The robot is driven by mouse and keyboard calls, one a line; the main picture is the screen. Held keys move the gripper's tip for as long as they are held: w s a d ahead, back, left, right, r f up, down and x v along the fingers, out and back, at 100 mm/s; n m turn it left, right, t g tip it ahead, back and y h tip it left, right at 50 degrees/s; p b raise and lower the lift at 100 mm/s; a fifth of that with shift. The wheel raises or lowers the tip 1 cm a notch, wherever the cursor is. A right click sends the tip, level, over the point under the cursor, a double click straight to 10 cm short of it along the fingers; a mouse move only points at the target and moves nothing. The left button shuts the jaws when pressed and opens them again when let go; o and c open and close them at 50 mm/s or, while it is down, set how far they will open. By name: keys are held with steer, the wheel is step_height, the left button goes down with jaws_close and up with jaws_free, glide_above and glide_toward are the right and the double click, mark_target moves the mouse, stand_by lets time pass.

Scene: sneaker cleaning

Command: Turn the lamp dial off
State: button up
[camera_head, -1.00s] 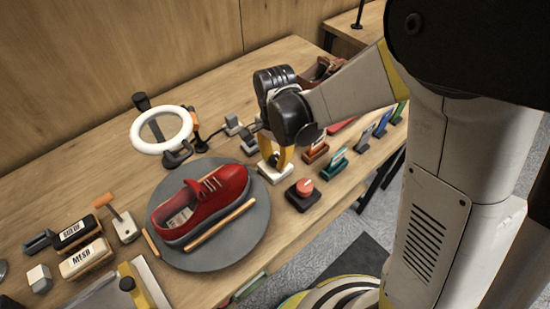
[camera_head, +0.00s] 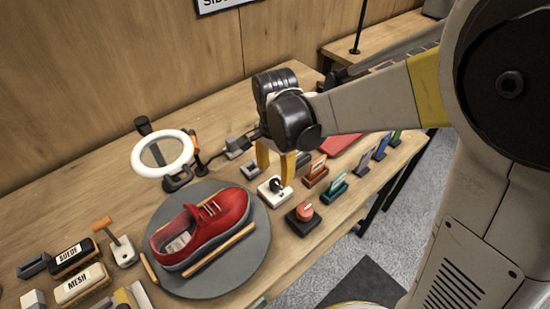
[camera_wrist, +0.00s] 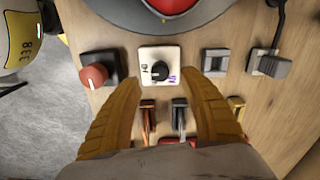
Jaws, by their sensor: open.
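The lamp dial is a black knob on a white block (camera_head: 275,189), standing on the table just right of the round grey mat. In the wrist view the white block (camera_wrist: 160,55) faces me with its knob near the middle, a dark mark on the left and a purple mark on the right. The knob's exact pointing is too small to read. My gripper (camera_head: 276,168) is open and empty above the block. Its yellow fingers (camera_wrist: 162,84) are spread either side, apart from the knob. The white ring lamp (camera_head: 163,153) stands at the back left.
A red knob on a dark base (camera_head: 304,213) stands close beside the dial. A grey socket block (camera_wrist: 215,61) is on its other side. A red sneaker (camera_head: 203,229) lies on the grey mat (camera_head: 250,262). Several small card holders stand to the right.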

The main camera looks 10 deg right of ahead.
mark_target(275, 182)
step_height(275, 182, up, 7)
stand_by(0.6)
